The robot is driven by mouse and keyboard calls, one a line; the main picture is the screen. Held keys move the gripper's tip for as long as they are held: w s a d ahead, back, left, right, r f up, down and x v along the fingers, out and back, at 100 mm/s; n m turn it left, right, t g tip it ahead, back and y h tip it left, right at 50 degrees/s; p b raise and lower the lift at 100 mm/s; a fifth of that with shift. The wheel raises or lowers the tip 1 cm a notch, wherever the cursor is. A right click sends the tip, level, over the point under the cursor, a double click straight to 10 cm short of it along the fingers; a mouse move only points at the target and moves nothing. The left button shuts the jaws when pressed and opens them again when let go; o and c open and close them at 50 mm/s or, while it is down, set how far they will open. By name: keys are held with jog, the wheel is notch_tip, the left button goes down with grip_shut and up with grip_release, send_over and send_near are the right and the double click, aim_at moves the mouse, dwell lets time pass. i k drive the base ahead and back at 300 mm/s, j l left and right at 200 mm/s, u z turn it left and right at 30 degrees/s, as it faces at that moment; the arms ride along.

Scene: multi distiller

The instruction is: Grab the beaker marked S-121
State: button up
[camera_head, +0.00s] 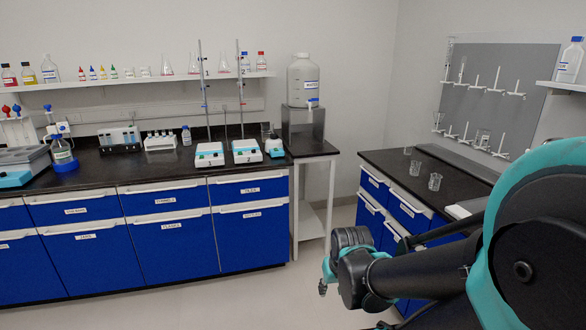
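Three small clear glass beakers stand on the right-hand black counter: one nearest (435,181), one in the middle (414,168), and one at the back (407,150). No marking S-121 can be read on any of them at this size. My arm reaches in from the lower right. My gripper (324,284) is at its far end, low over the floor gap left of the right-hand counter. It is apart from the beakers, and its fingers are mostly hidden behind the wrist, so its opening cannot be made out.
The right-hand black counter (380,158) has blue drawers below and a pegboard (505,85) with glassware behind. A large jug (303,80) stands on a side table. Stirrer stands (209,154) and bottles fill the left bench. Floor between is clear.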

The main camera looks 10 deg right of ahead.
aim_at(415, 166)
jog(key=i, duration=1.05)
jog(key=i+z, duration=0.45)
jog(key=z, duration=0.15)
jog(key=k+j, duration=0.05)
